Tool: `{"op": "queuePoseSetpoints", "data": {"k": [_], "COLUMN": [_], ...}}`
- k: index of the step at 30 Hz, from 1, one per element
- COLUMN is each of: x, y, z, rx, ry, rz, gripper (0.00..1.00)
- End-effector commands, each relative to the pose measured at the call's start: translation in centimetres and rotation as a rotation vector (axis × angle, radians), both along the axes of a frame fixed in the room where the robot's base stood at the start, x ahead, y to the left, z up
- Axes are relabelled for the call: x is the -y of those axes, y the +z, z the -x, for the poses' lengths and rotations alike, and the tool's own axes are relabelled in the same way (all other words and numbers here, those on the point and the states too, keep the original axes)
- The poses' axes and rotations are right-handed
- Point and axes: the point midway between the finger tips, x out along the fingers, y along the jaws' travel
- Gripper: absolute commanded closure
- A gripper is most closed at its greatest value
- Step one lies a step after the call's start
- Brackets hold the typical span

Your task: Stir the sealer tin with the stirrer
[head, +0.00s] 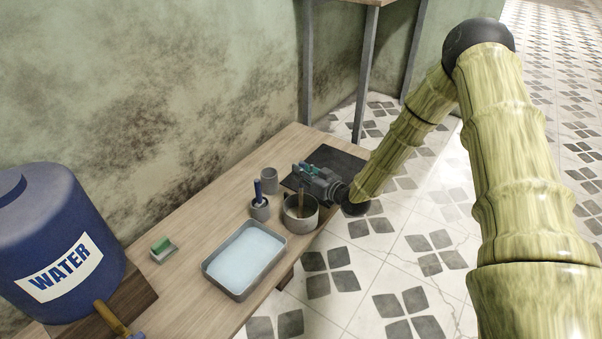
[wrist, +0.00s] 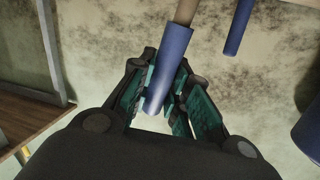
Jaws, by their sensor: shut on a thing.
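The sealer tin (head: 301,227), a round grey open tin, stands near the right end of the bench. The stirrer's wooden shaft (head: 300,205) reaches down at the tin's opening; its lower end is hidden by the rim. My gripper (head: 303,170) is above the tin, shut on the stirrer. In the wrist view, which looks upside down, my gripper (wrist: 168,95) has the stirrer's blue handle (wrist: 166,75) between its teal-padded fingers. The shaft points to the top edge there. The tin is out of that view.
A small pot (head: 260,210) with a blue-handled tool (head: 258,189) stands left of the tin, a grey cup (head: 269,180) behind. A tray of pale liquid (head: 244,261), a green-and-grey block (head: 162,248) and a blue water barrel (head: 60,240) are farther left.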

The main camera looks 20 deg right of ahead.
Motion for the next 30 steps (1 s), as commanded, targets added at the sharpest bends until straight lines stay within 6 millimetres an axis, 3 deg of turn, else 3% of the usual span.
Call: {"op": "queuePoseSetpoints", "data": {"k": [5,30], "x": [0.1,0.4], "y": [0.2,5.1], "z": [0.0,-0.9], "rx": [-0.001,0.000], "ry": [-0.001,0.000], "rz": [0.001,0.001], "gripper": [1.00,1.00]}}
